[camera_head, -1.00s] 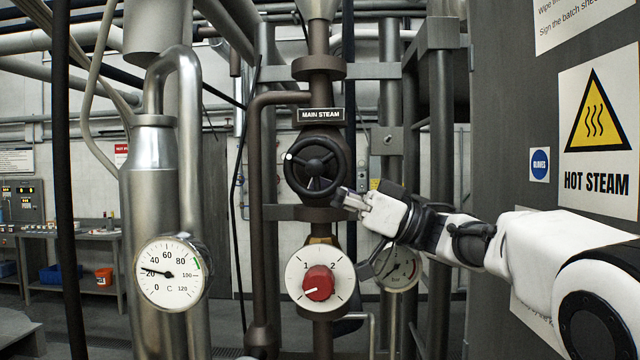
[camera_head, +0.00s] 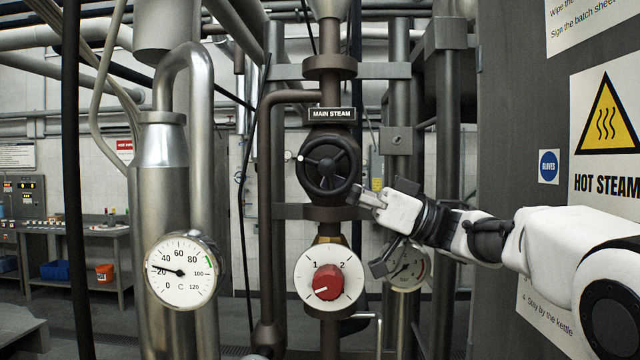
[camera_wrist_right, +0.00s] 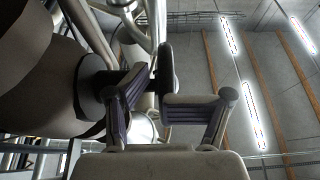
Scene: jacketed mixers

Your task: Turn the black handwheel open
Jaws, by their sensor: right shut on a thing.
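The black handwheel (camera_head: 329,166) is mounted on the dark steam pipe, just below the MAIN STEAM label (camera_head: 331,114). A small white mark sits on its upper left rim. My right gripper (camera_head: 358,195) is at the wheel's lower right rim and is shut on it. In the right wrist view the wheel (camera_wrist_right: 166,82) appears nearly edge-on between the fingers of my right gripper (camera_wrist_right: 168,105). The exact finger contact is hard to see. My left gripper is not in view.
Below the wheel is a white dial with a red knob (camera_head: 327,282). A temperature gauge (camera_head: 181,272) is at left, and another gauge (camera_head: 406,268) sits behind my right wrist. A grey panel with a HOT STEAM sign (camera_head: 605,130) stands at right, close to my right arm.

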